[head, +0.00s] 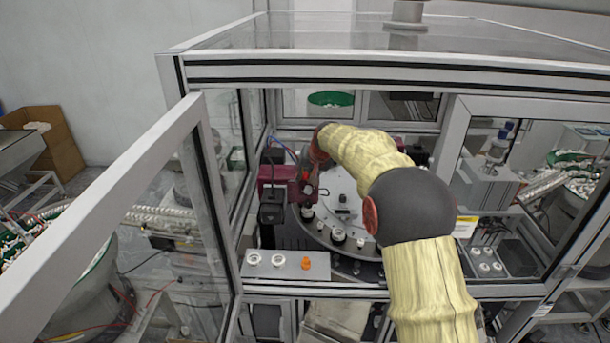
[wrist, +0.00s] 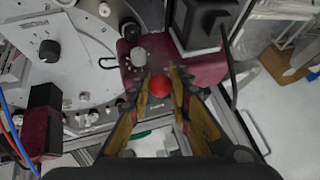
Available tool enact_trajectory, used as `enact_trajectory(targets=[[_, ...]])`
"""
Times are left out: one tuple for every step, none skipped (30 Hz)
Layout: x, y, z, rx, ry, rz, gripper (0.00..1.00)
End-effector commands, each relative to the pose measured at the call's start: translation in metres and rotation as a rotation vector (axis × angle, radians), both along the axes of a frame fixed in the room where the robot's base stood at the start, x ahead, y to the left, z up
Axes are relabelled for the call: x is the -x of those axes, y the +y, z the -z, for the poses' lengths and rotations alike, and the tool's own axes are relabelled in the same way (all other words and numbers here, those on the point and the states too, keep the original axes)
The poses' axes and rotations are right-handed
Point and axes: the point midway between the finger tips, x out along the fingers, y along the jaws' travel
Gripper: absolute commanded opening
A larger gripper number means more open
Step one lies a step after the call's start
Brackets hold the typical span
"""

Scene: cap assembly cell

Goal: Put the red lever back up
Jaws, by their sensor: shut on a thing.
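The red lever's round knob (wrist: 159,86) shows in the wrist view, in front of a dark red machine block (wrist: 135,70). My gripper (wrist: 161,80) has its two fingers closed on either side of the knob, holding it between them. In the head view my gripper (head: 311,172) is inside the cell, at the right side of the dark red block (head: 272,178). The lever's stem is hidden, and I cannot tell its tilt.
A round grey dial plate (head: 345,195) with several small parts lies right of the block. A grey ledge (head: 300,268) with white rings and an orange part is in front. Cell frame posts and an open glass door (head: 205,170) flank the opening. A black box (wrist: 205,22) with a cable stands close by.

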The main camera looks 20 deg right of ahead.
Motion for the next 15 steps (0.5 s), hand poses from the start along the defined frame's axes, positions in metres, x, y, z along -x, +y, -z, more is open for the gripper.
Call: enact_trajectory(targets=[[-0.0015,-0.0001,-0.0042,0.000,-0.007,0.001,0.00],[-0.0015,-0.0001,-0.0042,0.000,-0.007,0.001,0.00],[-0.0016,-0.0002,-0.0042,0.000,-0.008,0.001,0.00],[-0.0015,-0.0001,-0.0043,0.000,-0.008,0.001,0.00],[-0.0016,-0.0001,-0.0044,0.000,-0.008,0.001,0.00],[-0.0016,-0.0002,-0.0046,0.000,-0.008,0.001,0.00],[-0.0016,-0.0002,-0.0046,0.000,-0.008,0.001,0.00],[-0.0016,-0.0002,-0.0047,0.000,-0.009,0.001,0.21],[-0.0016,-0.0002,-0.0046,0.000,-0.009,0.001,0.24],[-0.0015,-0.0001,-0.0044,0.000,-0.008,0.001,0.25],[-0.0014,-0.0001,-0.0042,0.000,-0.008,0.001,0.27],[-0.0012,0.0000,-0.0037,0.000,-0.007,0.001,0.29],[-0.0011,-0.0001,-0.0034,0.000,-0.006,0.001,0.31],[-0.0011,-0.0001,-0.0031,0.001,-0.006,0.001,0.33],[-0.0009,0.0000,-0.0028,0.000,-0.005,0.001,0.35]])
